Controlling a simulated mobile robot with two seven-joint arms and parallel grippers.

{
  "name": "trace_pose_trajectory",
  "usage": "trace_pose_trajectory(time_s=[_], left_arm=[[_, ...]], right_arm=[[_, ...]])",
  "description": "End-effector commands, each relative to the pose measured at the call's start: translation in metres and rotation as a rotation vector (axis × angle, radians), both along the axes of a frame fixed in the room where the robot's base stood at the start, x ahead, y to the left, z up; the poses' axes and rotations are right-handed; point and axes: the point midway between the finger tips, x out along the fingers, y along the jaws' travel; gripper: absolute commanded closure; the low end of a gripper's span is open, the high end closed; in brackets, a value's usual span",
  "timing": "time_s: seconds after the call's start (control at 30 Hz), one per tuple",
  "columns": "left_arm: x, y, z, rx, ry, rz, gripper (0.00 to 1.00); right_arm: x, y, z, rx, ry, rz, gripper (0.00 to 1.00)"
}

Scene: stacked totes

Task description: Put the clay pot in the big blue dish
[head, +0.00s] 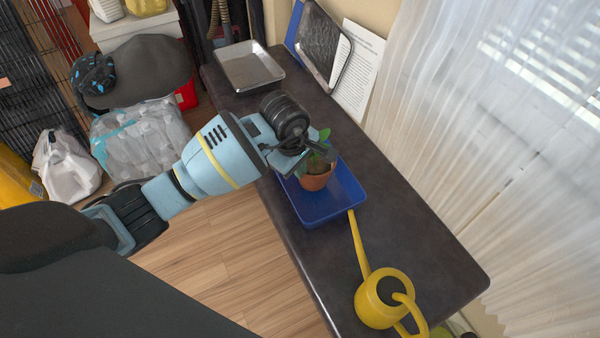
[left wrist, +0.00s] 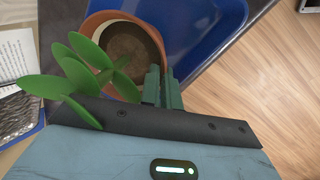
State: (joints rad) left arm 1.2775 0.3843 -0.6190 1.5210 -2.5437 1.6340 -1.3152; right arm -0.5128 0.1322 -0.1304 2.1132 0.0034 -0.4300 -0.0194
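The clay pot (head: 316,181), orange-brown with a green leafy plant, appears upright over the big blue dish (head: 345,200) on the dark table. I cannot tell whether its base touches the dish. My left gripper (head: 308,158) is at the pot's rim. In the left wrist view the pot (left wrist: 150,38) shows soil inside, and the two fingers of the gripper (left wrist: 162,88) are close together with the pot's wall between them. The blue dish (left wrist: 205,25) lies behind the pot there. The leaves partly overlap the gripper. My right gripper is not in view.
A yellow watering can (head: 372,303) stands at the table's near end, its spout reaching the dish. A metal tray (head: 250,68) lies at the far end. A dark tray and a printed sheet (head: 358,72) lean on the wall. A curtain borders the right.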

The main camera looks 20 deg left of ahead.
Motion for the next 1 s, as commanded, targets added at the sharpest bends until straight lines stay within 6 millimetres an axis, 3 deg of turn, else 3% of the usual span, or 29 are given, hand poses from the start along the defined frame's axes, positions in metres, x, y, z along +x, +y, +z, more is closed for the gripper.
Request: trace_pose_trajectory(time_s=[0.13,0.57,0.6,0.73,1.0], left_arm=[[0.0,-0.001,-0.019,-0.003,-0.001,0.001,1.0],[0.001,0.0,-0.023,0.0,-0.004,-0.001,1.0],[0.0,0.0,-0.023,0.001,0.0,-0.001,0.91],[0.0,0.0,-0.023,0.0,0.0,-0.001,0.74],[0.0,0.0,-0.023,0.0,0.0,-0.001,0.74]], right_arm=[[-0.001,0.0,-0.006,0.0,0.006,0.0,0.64],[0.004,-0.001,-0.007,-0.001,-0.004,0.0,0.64],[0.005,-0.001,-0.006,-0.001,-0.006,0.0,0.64],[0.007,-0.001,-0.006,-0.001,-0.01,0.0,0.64],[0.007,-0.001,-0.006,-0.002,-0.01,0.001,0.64]])
